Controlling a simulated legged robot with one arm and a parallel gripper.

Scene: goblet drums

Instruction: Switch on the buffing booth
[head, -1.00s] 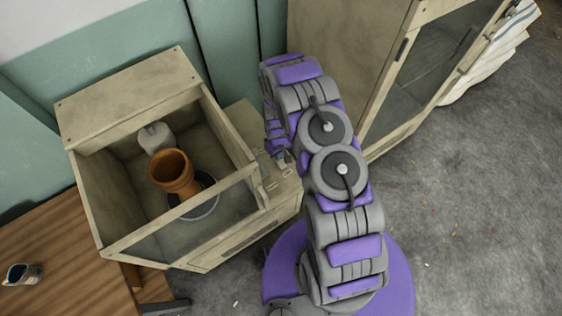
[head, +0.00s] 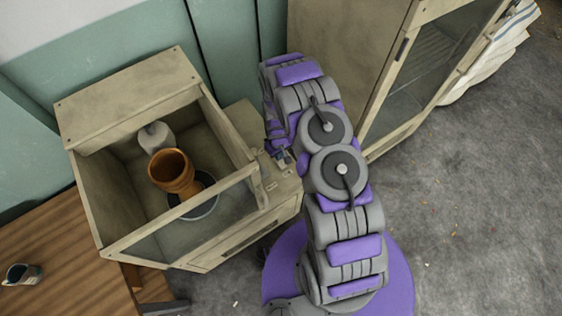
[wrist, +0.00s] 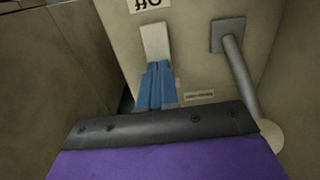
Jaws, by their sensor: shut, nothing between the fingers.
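The buffing booth (head: 125,88) is a beige box with a glazed front, at the left in the head view. An orange-brown goblet drum (head: 172,170) stands inside it on a round base. My gripper (head: 281,157) is at the booth's right end, partly hidden by my arm. In the wrist view its blue fingers (wrist: 160,66) are together and empty. Their tips are at the lower end of a pale upright strip (wrist: 155,42) on a beige panel; I cannot tell whether they touch it. An upside-down label (wrist: 149,4), apparently "Off", is above the strip, cut by the frame edge.
A grey metal bar (wrist: 238,75) on a square mount stands right of the fingers. A tall glass-doored cabinet (head: 395,75) is right of my arm. A wooden table (head: 70,262) with a small dark cup (head: 22,274) is at lower left. Floor (head: 480,210) at right is open.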

